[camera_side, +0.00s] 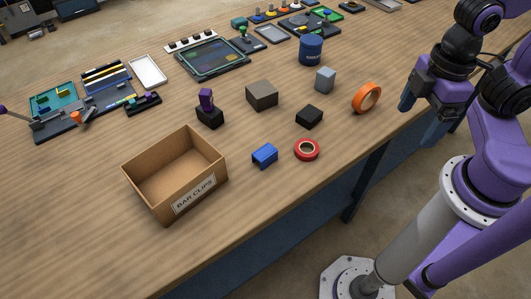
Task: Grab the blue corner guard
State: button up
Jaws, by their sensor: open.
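The blue corner guard (265,155) is a small, angular blue piece. It lies on the wooden table, right of the cardboard box and left of a red ring. Nothing covers it. My gripper (420,122) is at the upper right, near the table's front edge beside the orange ring. Its fingers point down and are apart, with nothing seen between them. It is well away from the blue corner guard.
An open cardboard box (146,188) labelled "BAR CLIPS" stands at the left. A red ring (307,150), black block (309,117), brown block (262,95), grey block (325,79), orange ring (367,98) and blue cylinder (311,50) are nearby. Trays line the back.

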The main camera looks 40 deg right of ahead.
jog(key=w+f+n+t+h, duration=0.3)
jog(key=w+f+n+h, duration=0.1)
jog(key=f+n+h, duration=0.1)
jog(key=n+t+y, duration=0.6)
jog(key=n+t, duration=0.4)
jog(key=n, duration=1)
send_near(266, 153)
jog(key=x, duration=0.6)
jog(key=shift+w+d+f, duration=0.1)
jog(key=shift+w+f, duration=0.1)
jog(key=shift+f, duration=0.3)
jog(key=shift+r+x, duration=0.2)
jog(key=shift+x, duration=1.2)
jog(key=shift+r+x, duration=0.2)
jog(key=shift+x, duration=1.2)
jog(key=shift+w, duration=0.15)
jog(key=c, duration=1)
